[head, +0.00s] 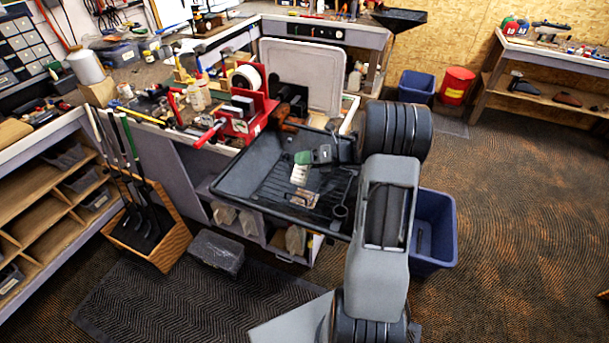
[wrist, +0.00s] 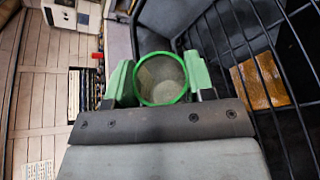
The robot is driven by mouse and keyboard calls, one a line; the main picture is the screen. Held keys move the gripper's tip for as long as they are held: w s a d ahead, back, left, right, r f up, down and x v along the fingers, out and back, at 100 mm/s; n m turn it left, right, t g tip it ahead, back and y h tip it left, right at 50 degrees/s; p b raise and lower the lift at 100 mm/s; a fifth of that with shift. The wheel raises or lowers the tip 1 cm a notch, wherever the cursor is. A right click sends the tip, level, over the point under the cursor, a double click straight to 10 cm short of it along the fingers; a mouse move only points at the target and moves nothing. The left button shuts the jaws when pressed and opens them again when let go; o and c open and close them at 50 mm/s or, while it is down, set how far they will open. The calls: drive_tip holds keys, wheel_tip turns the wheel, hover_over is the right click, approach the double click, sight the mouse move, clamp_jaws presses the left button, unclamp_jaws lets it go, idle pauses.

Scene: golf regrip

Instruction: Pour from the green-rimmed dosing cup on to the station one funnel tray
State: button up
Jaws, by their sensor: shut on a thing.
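My gripper (wrist: 160,82) is shut on the green-rimmed dosing cup (wrist: 161,80), with a green finger on each side of it. In the wrist view I look into the cup's round mouth; it looks grey-tan inside, and I cannot tell how much it holds. In the head view the green fingers show, and the pale cup body (head: 299,175) hangs below them, over the black funnel tray (head: 246,163). The tray has sloping walls and a wire rack, which also shows in the wrist view (wrist: 258,118). The cup appears apart from the rack.
A tan block (head: 303,201) lies in the tray below the cup. A red stand (head: 246,117) and tools crowd the bench behind. A wooden club box (head: 160,240) stands to the left. A blue bin (head: 436,225) stands right, near my arm. Open floor lies further right.

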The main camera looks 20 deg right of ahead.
drive_tip(key=shift+r, duration=0.1)
idle(0.3)
drive_tip(key=shift+r+n+h+p, duration=0.3)
drive_tip(key=shift+r+n+p, duration=0.35)
drive_tip(key=shift+r, duration=0.9)
drive_tip(key=n+t+h+b, duration=0.1)
drive_tip(key=b, duration=0.1)
drive_tip(key=shift+r+n+b, duration=0.2)
drive_tip(key=shift+n+b, duration=0.1)
drive_tip(key=shift+n, duration=0.05)
drive_tip(key=shift+r+n+t+h+b, duration=0.3)
drive_tip(key=shift+r+n+h+b, duration=0.15)
drive_tip(key=shift+n+b, duration=0.1)
drive_tip(key=shift+d, duration=0.1)
